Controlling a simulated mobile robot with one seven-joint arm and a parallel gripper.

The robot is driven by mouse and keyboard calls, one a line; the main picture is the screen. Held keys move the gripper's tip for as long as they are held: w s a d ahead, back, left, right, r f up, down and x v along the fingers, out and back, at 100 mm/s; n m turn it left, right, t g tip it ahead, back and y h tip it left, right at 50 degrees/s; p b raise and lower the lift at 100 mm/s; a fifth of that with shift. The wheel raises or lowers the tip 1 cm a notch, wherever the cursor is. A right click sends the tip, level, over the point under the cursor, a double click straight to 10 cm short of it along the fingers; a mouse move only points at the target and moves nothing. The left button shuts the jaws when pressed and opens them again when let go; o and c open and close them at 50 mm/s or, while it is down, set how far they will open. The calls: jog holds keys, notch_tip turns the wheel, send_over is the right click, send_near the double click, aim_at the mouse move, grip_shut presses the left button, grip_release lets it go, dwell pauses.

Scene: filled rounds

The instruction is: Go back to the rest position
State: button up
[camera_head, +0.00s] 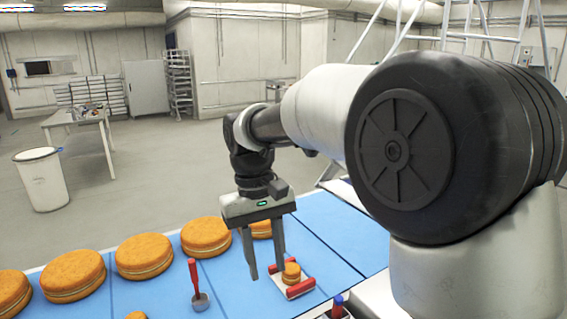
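My gripper (267,276) hangs from my arm over the blue surface, pointing down. Its two fingers are spread apart, with nothing visible between them. A small orange-brown filled round (292,270) sits just right of the right fingertip, on a small white holder with red bars (300,289). I cannot tell from this view whether the finger touches the round. The right finger partly hides the holder.
Several large filled rounds (145,257) line the blue surface (225,290) on the left and behind my gripper. A red-handled tool with a grey end (194,272) stands left of my gripper. A white bin (42,182) and table (75,117) are far left.

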jog(key=s+d+r+m+t, duration=0.25)
jog(key=s+d+r, duration=0.35)
jog(key=d, duration=0.4)
jog(key=s+d+f+m+t+y+p, duration=0.1)
jog(key=s+d+m+t, duration=0.1)
jog(key=s+d+t, duration=0.2)
jog(key=s+d, duration=0.3)
jog(key=s, duration=0.3)
jog(key=shift+d, duration=0.35)
